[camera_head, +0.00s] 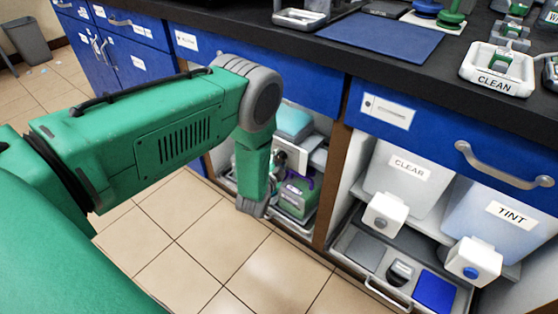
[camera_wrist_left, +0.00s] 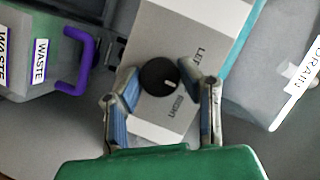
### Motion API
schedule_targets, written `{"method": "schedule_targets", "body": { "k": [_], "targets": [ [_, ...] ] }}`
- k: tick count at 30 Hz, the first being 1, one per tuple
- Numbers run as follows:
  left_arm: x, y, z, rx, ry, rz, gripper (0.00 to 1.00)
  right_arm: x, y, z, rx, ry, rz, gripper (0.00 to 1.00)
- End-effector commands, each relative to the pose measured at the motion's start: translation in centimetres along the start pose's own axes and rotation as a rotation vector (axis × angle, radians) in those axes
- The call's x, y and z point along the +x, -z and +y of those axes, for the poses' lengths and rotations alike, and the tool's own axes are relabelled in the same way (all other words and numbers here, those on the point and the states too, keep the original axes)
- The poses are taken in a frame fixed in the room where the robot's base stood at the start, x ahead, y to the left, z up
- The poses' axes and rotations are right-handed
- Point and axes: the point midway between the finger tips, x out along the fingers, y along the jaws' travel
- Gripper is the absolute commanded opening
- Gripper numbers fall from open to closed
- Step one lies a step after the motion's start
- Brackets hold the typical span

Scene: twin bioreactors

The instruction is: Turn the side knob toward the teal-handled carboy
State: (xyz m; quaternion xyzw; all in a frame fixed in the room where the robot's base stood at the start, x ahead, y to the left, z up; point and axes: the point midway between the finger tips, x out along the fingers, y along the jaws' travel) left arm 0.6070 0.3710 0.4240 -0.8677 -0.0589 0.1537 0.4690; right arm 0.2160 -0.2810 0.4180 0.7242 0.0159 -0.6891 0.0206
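The black round side knob (camera_wrist_left: 158,77) with a pale mark sits on a light grey panel (camera_wrist_left: 165,38) lettered LEFT and RIGHT. My left gripper (camera_wrist_left: 160,70) has one finger on each side of the knob, and both fingertips appear to touch its edge. In the head view my left gripper (camera_head: 255,190) reaches into the left cabinet bay and the knob is hard to make out. A carboy labelled DRAIN (camera_wrist_left: 280,75) with a teal strip along its edge lies right of the panel. A purple-handled WASTE carboy (camera_wrist_left: 45,62) lies to its left. My right gripper is not in view.
A wooden divider (camera_head: 333,180) separates the left bay from a bay with CLEAR (camera_head: 412,180) and TINT (camera_head: 495,225) containers. Blue drawers and a black counter (camera_head: 310,52) overhang the bays. The tiled floor (camera_head: 190,240) in front is clear.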

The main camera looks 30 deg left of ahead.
Motion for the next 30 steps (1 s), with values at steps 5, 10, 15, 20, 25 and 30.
{"method": "schedule_targets", "body": {
  "k": [5,10,15,20,25,30],
  "targets": [
    [-0.1,0.0,0.1,-0.013,-0.009,0.0,0.04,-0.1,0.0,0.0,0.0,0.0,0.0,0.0],
    [-0.1,0.1,0.1,-0.067,-0.033,0.0,0.04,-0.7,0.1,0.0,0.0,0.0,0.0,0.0],
    [-0.1,0.1,-0.1,-0.17,-0.075,-0.001,0.04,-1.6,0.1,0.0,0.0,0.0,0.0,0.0],
    [-0.1,0.1,-0.1,-0.296,-0.128,-0.002,0.04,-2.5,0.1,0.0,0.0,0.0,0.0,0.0],
    [-0.1,0.0,-0.1,-0.431,-0.184,-0.003,0.04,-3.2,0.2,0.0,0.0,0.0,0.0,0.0],
    [-0.1,-0.1,-0.1,-0.55,-0.234,-0.003,0.04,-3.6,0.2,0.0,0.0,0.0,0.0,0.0]
  ]
}}
